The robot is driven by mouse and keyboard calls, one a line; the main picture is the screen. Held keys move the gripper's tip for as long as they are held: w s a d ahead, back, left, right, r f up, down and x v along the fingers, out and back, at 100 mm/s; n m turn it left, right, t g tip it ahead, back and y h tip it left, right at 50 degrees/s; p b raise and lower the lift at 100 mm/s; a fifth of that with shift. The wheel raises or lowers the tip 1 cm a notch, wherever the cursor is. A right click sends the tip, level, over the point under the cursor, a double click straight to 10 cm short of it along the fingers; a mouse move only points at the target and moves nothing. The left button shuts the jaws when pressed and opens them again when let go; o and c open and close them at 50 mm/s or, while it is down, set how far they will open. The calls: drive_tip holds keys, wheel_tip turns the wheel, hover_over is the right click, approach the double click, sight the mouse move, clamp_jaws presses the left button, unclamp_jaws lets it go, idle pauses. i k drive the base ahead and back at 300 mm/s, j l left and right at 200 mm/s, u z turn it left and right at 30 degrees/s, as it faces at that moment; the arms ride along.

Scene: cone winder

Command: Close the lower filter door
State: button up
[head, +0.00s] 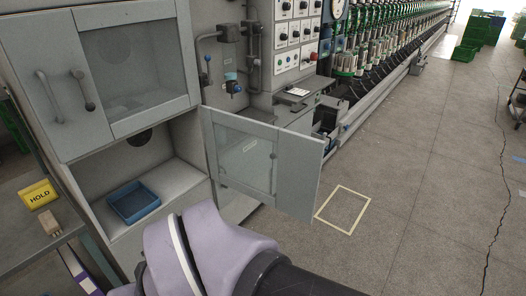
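The lower filter door (245,152), grey with a clear window, stands swung wide open to the right of the cabinet. A handle shows on its far side, near the window's right edge. The lower compartment (172,187) is open to view and holds a blue tray (133,202) on its floor. The upper door (133,73), also with a window, is shut above it. My arm crosses the bottom middle of the head view, in front of the cabinet. My gripper is not in view, so its state and its distance to the door are hidden.
A bench at the left carries a yellow HOLD sign (39,194) and a small wooden block (48,222). A control panel (297,40) and the long winder row (400,45) stand behind the door.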

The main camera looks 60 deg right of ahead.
sight(300, 156)
drive_tip(key=l+u, duration=0.1)
drive_tip(key=l, duration=0.4)
drive_tip(key=k+l+u, duration=0.1)
drive_tip(key=l, duration=0.4)
drive_tip(key=k+l+u, duration=0.1)
drive_tip(key=l, duration=0.4)
drive_tip(key=k+l+u, duration=0.1)
drive_tip(key=l, duration=0.4)
drive_tip(key=k+l+u, duration=0.1)
drive_tip(key=l, duration=0.4)
drive_tip(key=k+l+u, duration=0.1)
drive_tip(key=l, duration=0.35)
drive_tip(key=k+l+u, duration=0.1)
drive_tip(key=k+l, duration=0.15)
drive_tip(key=l, duration=0.2)
drive_tip(key=k+l, duration=0.15)
drive_tip(key=l, duration=0.3)
drive_tip(key=l+u, duration=0.15)
drive_tip(key=l, duration=0.25)
drive_tip(key=j+u, duration=0.2)
